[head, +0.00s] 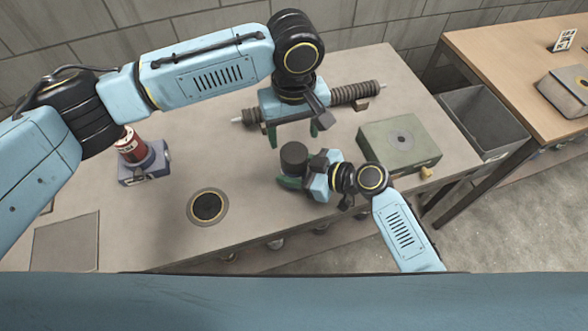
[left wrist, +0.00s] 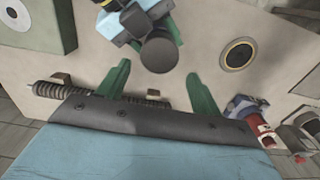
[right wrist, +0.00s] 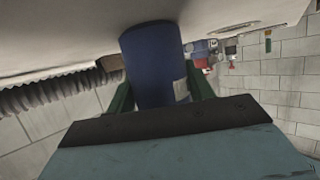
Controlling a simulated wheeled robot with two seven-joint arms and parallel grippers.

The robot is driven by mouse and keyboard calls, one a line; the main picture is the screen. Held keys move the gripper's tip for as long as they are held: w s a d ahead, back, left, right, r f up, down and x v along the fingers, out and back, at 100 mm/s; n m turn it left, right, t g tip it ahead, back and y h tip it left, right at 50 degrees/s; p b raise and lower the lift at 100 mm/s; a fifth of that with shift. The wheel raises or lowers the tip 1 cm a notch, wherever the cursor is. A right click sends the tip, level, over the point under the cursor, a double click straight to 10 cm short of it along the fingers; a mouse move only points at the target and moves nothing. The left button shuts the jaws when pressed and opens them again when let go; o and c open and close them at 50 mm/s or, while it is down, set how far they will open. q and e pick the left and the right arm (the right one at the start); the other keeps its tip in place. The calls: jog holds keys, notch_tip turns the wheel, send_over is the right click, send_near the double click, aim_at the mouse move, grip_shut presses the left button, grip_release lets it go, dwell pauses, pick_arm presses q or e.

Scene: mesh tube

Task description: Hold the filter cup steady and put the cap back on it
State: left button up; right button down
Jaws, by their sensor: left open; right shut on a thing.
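The filter cup (right wrist: 155,60) is a blue cylinder with a pale label in the right wrist view. My right gripper (right wrist: 158,88) is shut around its side. A dark round cap (head: 293,155) shows at the cup's top in the head view, and also in the left wrist view (left wrist: 159,53). It appears to sit on the cup; whether it is fully seated I cannot tell. My left gripper (head: 294,140) is open and empty, its green fingers apart, above and just behind the cap. The cup's lower part is mostly hidden in the head view.
A ribbed tube (head: 355,92) lies at the back of the table. A green box (head: 400,142) stands to the right, a blue stand (head: 145,172) with a red cylinder to the left. A dark ringed disc (head: 208,206) lies front left, with clear table around it.

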aim_at(294, 152)
pick_arm(q)
jog(key=shift+f, duration=0.1)
jog(key=shift+f, duration=3.95)
jog(key=shift+c, duration=0.5)
jog(key=c, duration=0.7)
jog(key=o, duration=1.1)
jog(key=shift+r, duration=0.1)
jog(key=shift+r, duration=2.25)
